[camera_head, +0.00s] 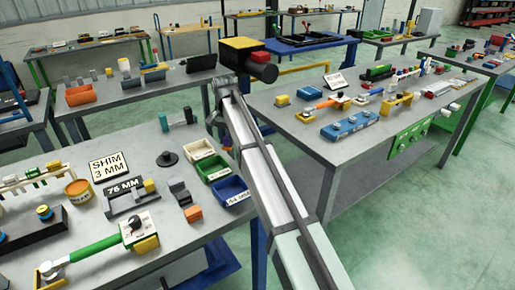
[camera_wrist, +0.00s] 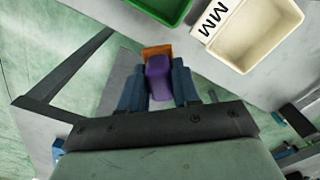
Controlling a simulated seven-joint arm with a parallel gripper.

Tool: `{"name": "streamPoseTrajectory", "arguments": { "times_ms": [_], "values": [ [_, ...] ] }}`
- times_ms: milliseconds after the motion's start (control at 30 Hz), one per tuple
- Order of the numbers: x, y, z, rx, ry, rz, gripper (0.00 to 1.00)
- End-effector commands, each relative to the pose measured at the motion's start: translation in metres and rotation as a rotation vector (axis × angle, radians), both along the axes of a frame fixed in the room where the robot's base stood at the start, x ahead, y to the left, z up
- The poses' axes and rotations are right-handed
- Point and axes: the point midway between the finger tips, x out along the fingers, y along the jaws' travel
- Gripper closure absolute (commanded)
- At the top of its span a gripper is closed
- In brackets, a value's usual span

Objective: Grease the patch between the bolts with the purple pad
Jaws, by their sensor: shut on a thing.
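In the wrist view my gripper (camera_wrist: 158,88) has its two blue fingers closed on the sides of a purple piece (camera_wrist: 158,78), which looks like the purple pad. An orange block (camera_wrist: 156,51) shows just beyond the purple piece; I cannot tell whether they are joined or only touching. I cannot pick out the patch between the bolts in either view.
A cream tray (camera_wrist: 253,35) and a green tray (camera_wrist: 165,6) lie close beyond my fingers. The left bench (camera_head: 150,170) also holds a green-handled tool (camera_head: 95,247) and a SHIM 3 MM sign (camera_head: 109,166). The right bench (camera_head: 290,140) holds a blue block (camera_head: 348,127) and several tools.

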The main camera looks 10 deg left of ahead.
Motion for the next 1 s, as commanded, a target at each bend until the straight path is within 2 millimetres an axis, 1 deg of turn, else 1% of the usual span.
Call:
{"name": "streamPoseTrajectory", "arguments": {
  "times_ms": [33,100,267,300,400,467,500,600,767,800,967,1000],
  "values": [
    [-0.003,0.024,0.006,0.001,-0.001,0.006,0.93],
    [-0.012,0.05,0.012,0.001,-0.001,0.008,0.93],
    [-0.039,0.107,0.022,0.0,0.0,0.014,0.93],
    [-0.046,0.121,0.024,0.0,0.0,0.016,0.93],
    [-0.067,0.155,0.028,0.0,0.0,0.02,0.93],
    [-0.081,0.175,0.03,0.0,0.0,0.024,0.93],
    [-0.09,0.188,0.031,0.0,0.0,0.027,0.93],
    [-0.115,0.219,0.034,0.0,0.0,0.032,0.93],
    [-0.157,0.267,0.039,0.0,0.0,0.041,0.93],
    [-0.169,0.278,0.04,0.0,0.0,0.042,0.93],
    [-0.215,0.322,0.044,0.0,0.0,0.051,0.93],
    [-0.228,0.332,0.045,0.0,0.0,0.054,0.93]
  ]
}}
